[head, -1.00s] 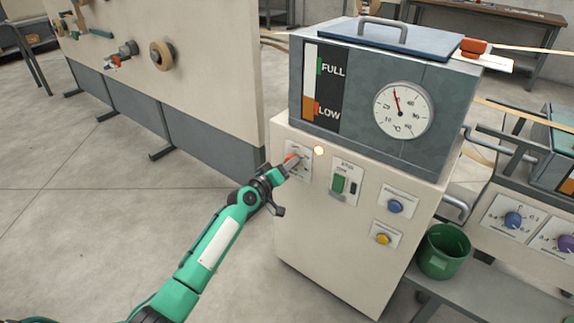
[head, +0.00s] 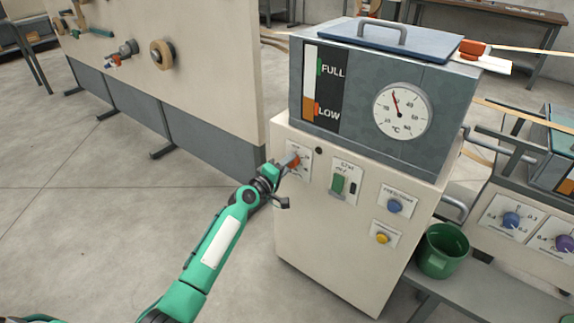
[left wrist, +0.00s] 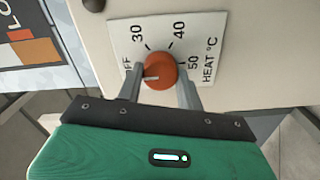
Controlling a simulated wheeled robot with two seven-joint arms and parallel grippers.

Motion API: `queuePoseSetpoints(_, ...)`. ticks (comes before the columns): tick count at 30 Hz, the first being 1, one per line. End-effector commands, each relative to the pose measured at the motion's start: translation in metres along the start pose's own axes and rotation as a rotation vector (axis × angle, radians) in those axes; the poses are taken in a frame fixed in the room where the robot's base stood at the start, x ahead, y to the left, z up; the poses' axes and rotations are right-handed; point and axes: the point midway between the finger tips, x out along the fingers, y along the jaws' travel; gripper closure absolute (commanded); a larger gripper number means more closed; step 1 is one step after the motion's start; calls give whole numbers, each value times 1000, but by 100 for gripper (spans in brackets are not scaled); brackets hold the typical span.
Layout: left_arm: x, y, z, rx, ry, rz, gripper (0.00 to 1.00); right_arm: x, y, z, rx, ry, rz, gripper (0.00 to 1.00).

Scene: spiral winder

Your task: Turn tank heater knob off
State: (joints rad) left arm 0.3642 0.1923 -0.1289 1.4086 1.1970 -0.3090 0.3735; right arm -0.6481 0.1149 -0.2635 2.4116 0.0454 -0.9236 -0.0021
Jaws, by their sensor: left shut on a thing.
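The tank heater knob (head: 294,159) is orange-red and round, on a white dial plate at the upper left of the cabinet front. In the left wrist view the knob (left wrist: 163,70) has a pale pointer mark directed towards the OFF label, which a finger partly hides. The dial (left wrist: 208,37) also reads 30, 40, 50 and HEAT °C. My left gripper (head: 289,162) is shut on the knob, one finger on each side, as the left wrist view (left wrist: 161,76) shows. The small round lamp (head: 319,150) beside the dial is dark. My right gripper is out of view.
The grey tank (head: 455,110) with a FULL/LOW level strip and a temperature gauge (head: 402,110) stands on the cabinet. A green switch (head: 338,184), blue button (head: 395,206) and yellow button (head: 382,238) sit nearby. A green bucket (head: 442,252) stands at right. Floor at left is clear.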

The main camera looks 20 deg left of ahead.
Motion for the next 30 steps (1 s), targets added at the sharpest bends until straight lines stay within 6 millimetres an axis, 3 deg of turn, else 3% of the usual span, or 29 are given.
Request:
queuePoseSetpoints(11,0,-2,0,-8,0,-2,86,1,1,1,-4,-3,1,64)
queuePoseSetpoints(12,0,-2,0,-8,0,-2,55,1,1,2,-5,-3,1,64)
queuePoseSetpoints(15,0,-1,0,-7,0,-1,41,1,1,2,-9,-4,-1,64)
queuePoseSetpoints(25,-3,-1,0,-5,0,-1,41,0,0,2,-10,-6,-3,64)
queuePoseSetpoints(30,-21,0,0,-5,0,-2,41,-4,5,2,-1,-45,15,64)
